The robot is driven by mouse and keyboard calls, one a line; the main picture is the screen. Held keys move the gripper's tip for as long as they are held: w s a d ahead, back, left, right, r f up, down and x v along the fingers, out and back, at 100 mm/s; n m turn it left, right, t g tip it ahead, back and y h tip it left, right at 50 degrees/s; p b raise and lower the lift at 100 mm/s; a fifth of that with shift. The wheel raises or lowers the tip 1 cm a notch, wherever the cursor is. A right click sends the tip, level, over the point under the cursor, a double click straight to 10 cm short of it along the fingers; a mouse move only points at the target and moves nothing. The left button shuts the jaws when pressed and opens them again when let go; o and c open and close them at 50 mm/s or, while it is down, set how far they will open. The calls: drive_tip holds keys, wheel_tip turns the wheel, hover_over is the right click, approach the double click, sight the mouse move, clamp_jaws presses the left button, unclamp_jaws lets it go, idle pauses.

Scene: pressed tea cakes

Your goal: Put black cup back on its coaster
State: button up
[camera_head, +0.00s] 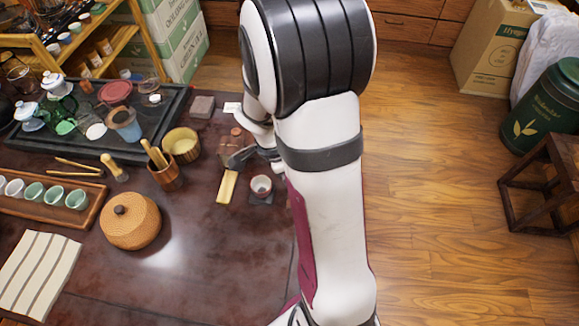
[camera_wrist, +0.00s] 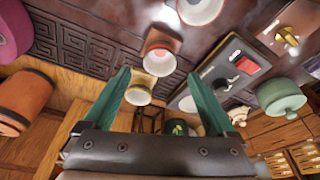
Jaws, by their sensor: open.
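In the head view a small cup (camera_head: 261,186) with a pale rim and a reddish-dark inside stands upright on a dark square coaster (camera_head: 262,199), right of the yellow wooden piece. No cup shows clearly as black, and I cannot tell whether this one is it. My gripper (camera_head: 238,158) is low over the table, up and left of this cup, partly hidden by my arm. In the wrist view my gripper (camera_wrist: 158,74) has its two green fingers spread, with nothing held. A reddish cup (camera_wrist: 160,52) and a yellowish cup (camera_wrist: 139,93) show between and beyond the fingers.
A yellow wooden piece (camera_head: 227,187), a yellow bowl (camera_head: 182,143) and a brown tool holder (camera_head: 166,176) stand nearby. A woven round box (camera_head: 130,221), a cup tray (camera_head: 87,214) and a crowded dark tray (camera_head: 30,138) fill the left. The front tabletop is mostly clear.

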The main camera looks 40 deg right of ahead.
drive_tip(key=s+v, duration=0.1)
drive_tip(key=v, duration=0.4)
drive_tip(key=s+a+r+n+y, duration=0.2)
drive_tip(key=s+a+r+n, duration=0.2)
drive_tip(key=s+a+n, duration=0.3)
drive_tip(key=s+a+r+n+t+y, duration=0.1)
drive_tip(key=s+a+r+n+y, duration=0.1)
drive_tip(key=s+a+r+n, duration=0.2)
drive_tip(key=s+a+n, duration=0.3)
drive_tip(key=a+n, duration=0.2)
drive_tip(key=a, duration=0.1)
drive_tip(key=shift+n+y, duration=0.3)
drive_tip(key=shift+n, duration=0.1)
